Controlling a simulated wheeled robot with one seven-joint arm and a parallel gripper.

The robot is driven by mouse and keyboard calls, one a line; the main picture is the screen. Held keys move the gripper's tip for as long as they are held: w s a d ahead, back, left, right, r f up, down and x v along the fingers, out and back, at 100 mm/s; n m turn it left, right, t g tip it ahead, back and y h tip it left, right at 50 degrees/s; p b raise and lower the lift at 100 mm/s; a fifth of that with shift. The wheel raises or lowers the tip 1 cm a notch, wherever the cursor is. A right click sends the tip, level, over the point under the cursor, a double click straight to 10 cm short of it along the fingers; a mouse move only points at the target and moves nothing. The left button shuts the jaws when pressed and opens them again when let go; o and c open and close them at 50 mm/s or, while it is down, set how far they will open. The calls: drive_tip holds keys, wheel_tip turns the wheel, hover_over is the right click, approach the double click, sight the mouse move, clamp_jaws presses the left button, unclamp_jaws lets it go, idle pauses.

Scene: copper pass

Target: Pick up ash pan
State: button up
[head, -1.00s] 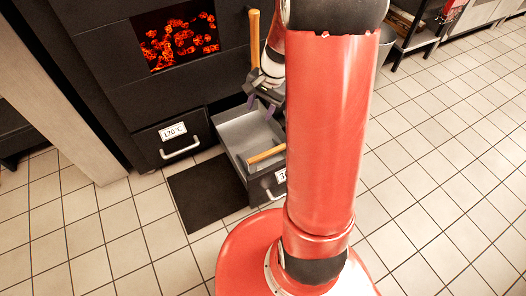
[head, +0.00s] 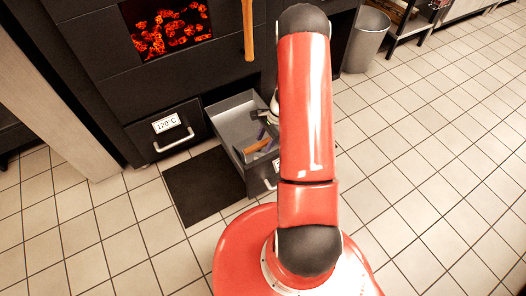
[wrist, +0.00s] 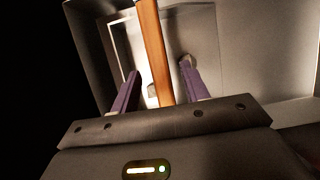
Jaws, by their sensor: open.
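The wooden handle (head: 259,145) that I take for part of the ash pan lies in the open lower drawer (head: 221,104). In the wrist view this long orange-brown handle (wrist: 152,45) runs up between my two purple fingers. A pale rectangular rim (wrist: 113,42) shows behind it; I cannot tell whether it belongs to the pan or the drawer. My gripper (wrist: 160,68) is open, with a finger on either side of the handle and gaps on both sides. In the head view my gripper (head: 262,132) is low inside the drawer, and my arm hides the drawer's right part.
The black oven has glowing coals (head: 167,33) above and a closed drawer labelled 120°C (head: 166,124) to the left. A wooden bar (head: 248,30) stands upright on its front. A dark mat (head: 205,185) lies on the floor. A grey bin (head: 366,40) stands behind right.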

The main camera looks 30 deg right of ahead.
drive_tip(key=x, duration=0.3)
drive_tip(key=shift+w+a+f, duration=0.1)
drive_tip(key=shift+a, duration=0.1)
clamp_jaws()
wheel_tip(320, 180, up, 20)
drive_tip(key=p, duration=0.2)
drive_tip(key=shift+p, duration=0.4)
idle(0.3)
